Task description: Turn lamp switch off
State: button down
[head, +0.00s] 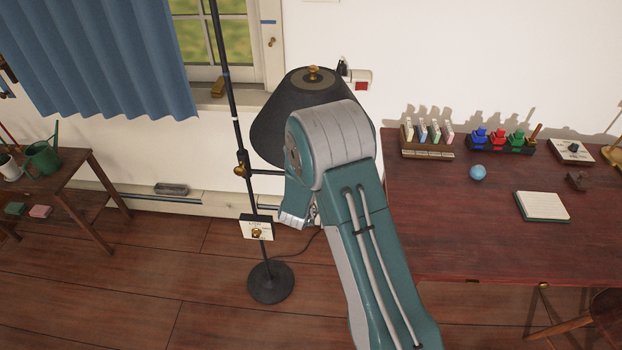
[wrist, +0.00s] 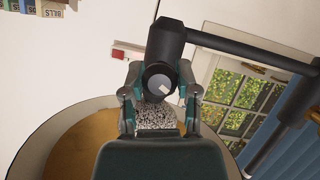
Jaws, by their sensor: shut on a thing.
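A floor lamp with a dark shade (head: 290,118) stands below the window's right side, partly hidden by my arm. In the wrist view the shade's inner face (wrist: 55,148) looks brownish gold; I cannot tell whether the lamp is lit. A black fitting on the lamp's side arm ends in a round knob with a grey face and small white mark, seemingly the lamp switch (wrist: 158,82). My gripper (wrist: 158,90) has one finger on each side of this knob and is shut on it. In the head view my arm hides the knob and most of the gripper.
The lamp pole (head: 232,100) rises to the left of my arm and carries a small white box with a brass knob (head: 257,232). A desk (head: 450,230) with small items is at right, a low side table (head: 60,178) at left.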

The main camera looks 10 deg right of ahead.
jog(key=n+h, duration=0.2)
jog(key=n, duration=0.2)
jog(key=shift+a, duration=0.2)
dwell(0.5)
jog(key=shift+c, duration=1.7)
grip_release()
jog(key=shift+f, duration=0.1)
jog(key=shift+a, duration=0.1)
jog(key=v, duration=1.2)
jog(key=shift+w+a, duration=0.15)
jog(key=shift+a, duration=0.15)
jog(key=shift+f, duration=0.15)
